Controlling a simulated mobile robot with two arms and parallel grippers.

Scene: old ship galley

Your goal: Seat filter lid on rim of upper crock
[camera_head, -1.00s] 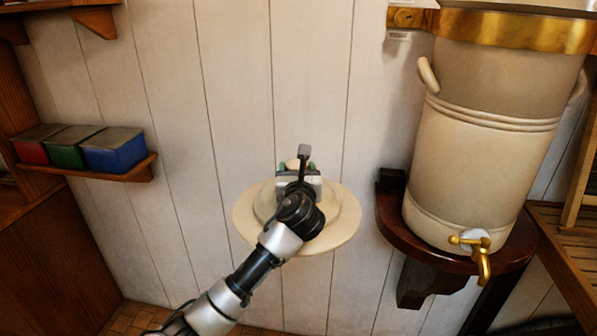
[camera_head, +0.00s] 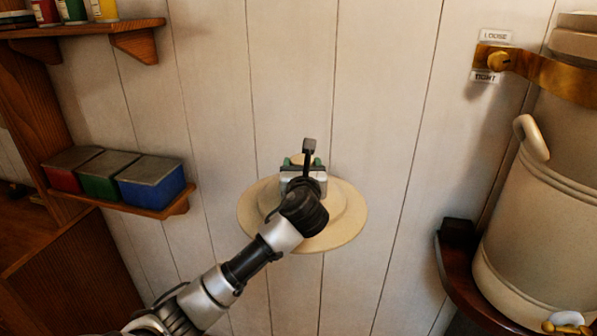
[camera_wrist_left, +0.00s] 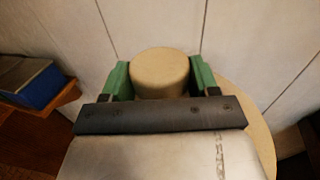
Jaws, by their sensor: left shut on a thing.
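The filter lid (camera_head: 345,228) is a round cream disc with a raised middle and a knob on top. My left gripper (camera_head: 302,162) is shut on the lid's knob and holds the lid in the air in front of the panelled wall. In the left wrist view the knob (camera_wrist_left: 160,72) sits between the green fingers, with part of the lid's rim (camera_wrist_left: 262,130) showing at the right. The crock (camera_head: 545,225) is a tall cream vessel at the right edge, well apart from the lid. My right gripper is not in view.
A brass band (camera_head: 550,75) with a knob and "LOOSE" and "TIGHT" labels holds the crock. The crock stands on a dark wooden shelf (camera_head: 455,270). Red, green and blue boxes (camera_head: 150,182) sit on a left wall shelf. The wall between is clear.

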